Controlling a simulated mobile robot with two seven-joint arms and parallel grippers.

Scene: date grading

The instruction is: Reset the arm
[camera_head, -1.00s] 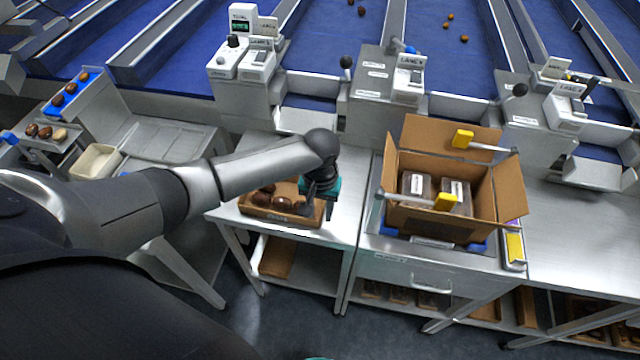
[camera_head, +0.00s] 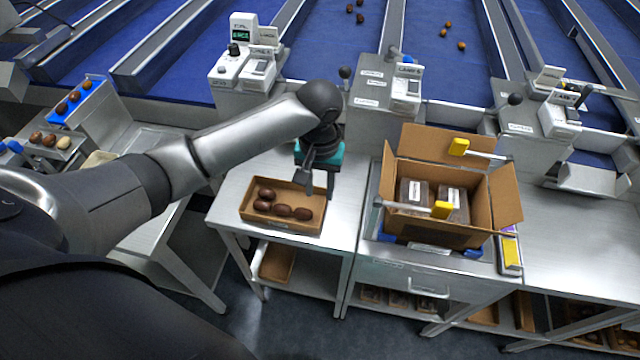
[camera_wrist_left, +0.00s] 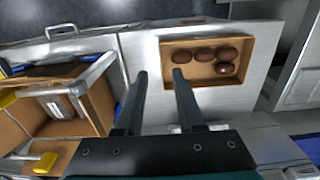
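My left gripper (camera_head: 320,186) hangs above the small metal table, over the right end of a shallow cardboard tray. In the left wrist view its two fingers (camera_wrist_left: 160,78) stand apart with nothing between them. The cardboard tray (camera_head: 247,221) holds several dark brown dates (camera_head: 283,210). The tray also shows in the left wrist view (camera_wrist_left: 255,42), right of the fingers, with dates (camera_wrist_left: 204,54) in it. My right gripper is not in view.
An open carton (camera_head: 425,237) with dark packs (camera_head: 413,190) stands on the bench to the right, between yellow-ended levers (camera_head: 441,209). Lane control boxes (camera_head: 405,92) line the blue conveyors behind. A sample rack with dates (camera_head: 73,97) is at the far left. Bench at right is clear.

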